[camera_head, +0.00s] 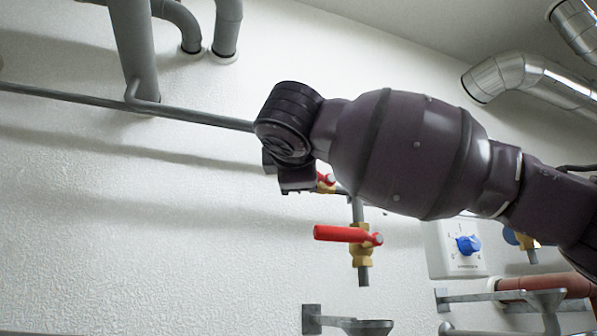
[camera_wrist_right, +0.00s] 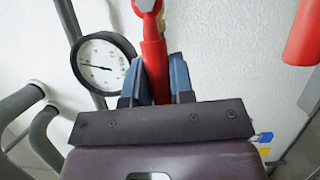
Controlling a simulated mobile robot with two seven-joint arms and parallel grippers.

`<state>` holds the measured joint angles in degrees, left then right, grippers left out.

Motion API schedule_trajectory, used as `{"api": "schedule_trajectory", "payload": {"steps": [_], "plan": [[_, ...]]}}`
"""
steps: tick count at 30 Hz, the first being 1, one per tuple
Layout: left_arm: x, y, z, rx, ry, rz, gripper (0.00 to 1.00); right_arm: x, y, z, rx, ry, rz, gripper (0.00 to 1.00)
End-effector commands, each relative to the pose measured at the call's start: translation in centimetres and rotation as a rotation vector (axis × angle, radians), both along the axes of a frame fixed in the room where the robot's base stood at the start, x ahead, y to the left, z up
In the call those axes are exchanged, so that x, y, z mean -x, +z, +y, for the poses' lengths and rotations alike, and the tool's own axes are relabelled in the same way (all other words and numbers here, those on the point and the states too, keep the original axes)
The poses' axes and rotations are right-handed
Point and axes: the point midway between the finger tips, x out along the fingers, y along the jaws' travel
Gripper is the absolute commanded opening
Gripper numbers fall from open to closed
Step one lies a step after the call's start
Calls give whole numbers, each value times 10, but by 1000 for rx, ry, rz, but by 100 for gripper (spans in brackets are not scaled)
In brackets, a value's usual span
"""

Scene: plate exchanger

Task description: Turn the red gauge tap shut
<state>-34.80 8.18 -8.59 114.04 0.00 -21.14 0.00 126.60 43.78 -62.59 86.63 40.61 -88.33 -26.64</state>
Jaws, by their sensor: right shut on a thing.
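The red gauge tap shows in the right wrist view as a long red handle (camera_wrist_right: 154,62) beside a round white pressure gauge (camera_wrist_right: 103,63). My right gripper (camera_wrist_right: 161,75) is shut on this handle, with a blue finger on either side of it. In the head view my right arm comes in from the right, and the gripper (camera_head: 297,180) hides most of the tap. Only a small red and brass part of the tap (camera_head: 326,182) shows beside it. The gauge is hidden in the head view. My left gripper is in neither view.
A second red-handled tap (camera_head: 340,233) on a brass valve sits just below my right gripper. A white panel with a blue knob (camera_head: 468,244) is to the right. A thin grey pipe (camera_head: 190,112) runs along the wall. Metal brackets (camera_head: 345,324) stick out below.

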Motion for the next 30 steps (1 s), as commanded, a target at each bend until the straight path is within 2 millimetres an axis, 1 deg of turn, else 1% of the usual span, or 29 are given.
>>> {"api": "schedule_trajectory", "payload": {"steps": [12,18,24,30], "plan": [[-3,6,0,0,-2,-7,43,-2,-19,-5,286,1,-91,0],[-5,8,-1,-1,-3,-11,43,-2,-26,-7,404,0,-130,0],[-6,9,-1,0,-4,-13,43,-3,-30,-10,480,0,-154,0],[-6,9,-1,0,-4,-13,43,-3,-31,-11,511,0,-164,0]]}}
